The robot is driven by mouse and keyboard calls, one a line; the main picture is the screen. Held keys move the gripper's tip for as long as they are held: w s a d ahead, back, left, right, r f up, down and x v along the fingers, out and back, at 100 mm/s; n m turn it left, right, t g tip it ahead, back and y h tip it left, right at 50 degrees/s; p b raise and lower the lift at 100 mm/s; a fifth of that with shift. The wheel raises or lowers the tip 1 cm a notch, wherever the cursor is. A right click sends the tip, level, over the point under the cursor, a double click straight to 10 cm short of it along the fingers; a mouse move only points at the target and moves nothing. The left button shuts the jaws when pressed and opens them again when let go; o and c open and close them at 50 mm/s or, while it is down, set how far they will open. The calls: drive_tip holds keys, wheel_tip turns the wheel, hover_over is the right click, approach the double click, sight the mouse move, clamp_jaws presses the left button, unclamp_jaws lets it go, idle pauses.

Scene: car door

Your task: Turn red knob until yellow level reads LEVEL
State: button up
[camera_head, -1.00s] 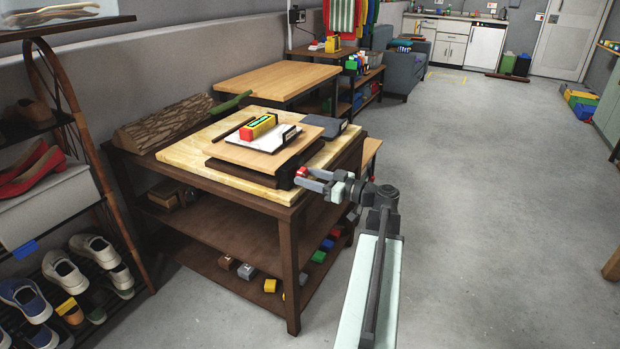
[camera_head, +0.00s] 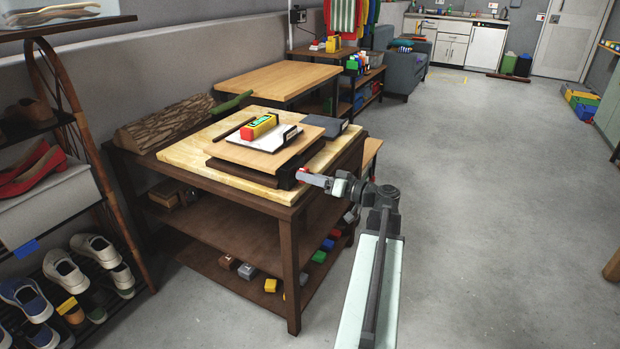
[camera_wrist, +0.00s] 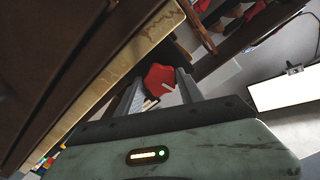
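The red knob (camera_head: 302,174) is on the near right side of a small platform with a wooden top board (camera_head: 255,157). In the wrist view the knob (camera_wrist: 160,79), with a white mark, fills the gap between my fingertips. My gripper (camera_head: 306,178) reaches it from the right and looks shut on it; a thin gap cannot be ruled out. The yellow level (camera_head: 259,127) lies on a white plate on the board. It has a greenish display and a red end; its reading is too small to make out.
The platform stands on a pale slab (camera_head: 190,155) on a dark wooden table (camera_head: 292,218). A grey flat block (camera_head: 325,126) and a log (camera_head: 165,122) are nearby. A shoe rack (camera_head: 85,190) stands left. Floor to the right is clear.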

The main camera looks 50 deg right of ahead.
drive_tip(key=o, duration=0.4)
drive_tip(key=v, duration=0.7)
drive_tip(key=shift+s+d, duration=0.1)
drive_tip(key=shift+s, duration=0.3)
